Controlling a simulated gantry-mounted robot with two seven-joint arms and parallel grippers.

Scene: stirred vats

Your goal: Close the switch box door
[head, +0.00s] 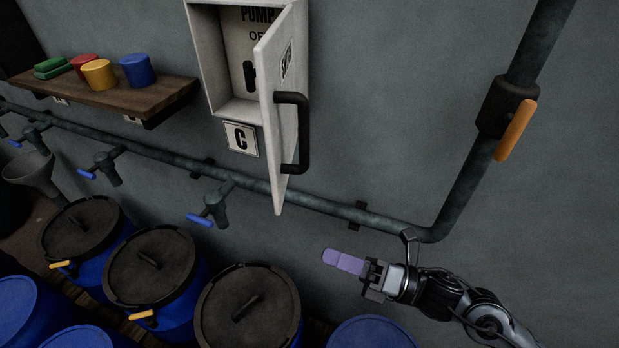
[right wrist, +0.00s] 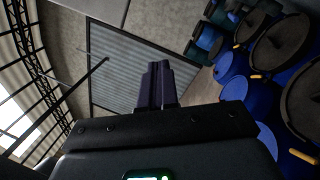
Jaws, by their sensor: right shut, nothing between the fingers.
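The switch box (head: 205,60) is a pale box on the grey wall, marked "PUMP" inside, with a dark switch (head: 249,76) in it. Its white door (head: 270,120) is hinged on the right and stands wide open, swung out from the wall. A black bar handle (head: 303,130) is on the door's outer face. My right gripper (head: 345,262), with purple fingers, is shut and empty, below and to the right of the door, apart from it. Its closed fingers also show in the right wrist view (right wrist: 157,85). My left gripper is not in view.
A pipe (head: 300,200) with blue-handled taps runs below the box and rises at right, past an orange valve lever (head: 516,130). Blue drums (head: 150,270) stand below.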

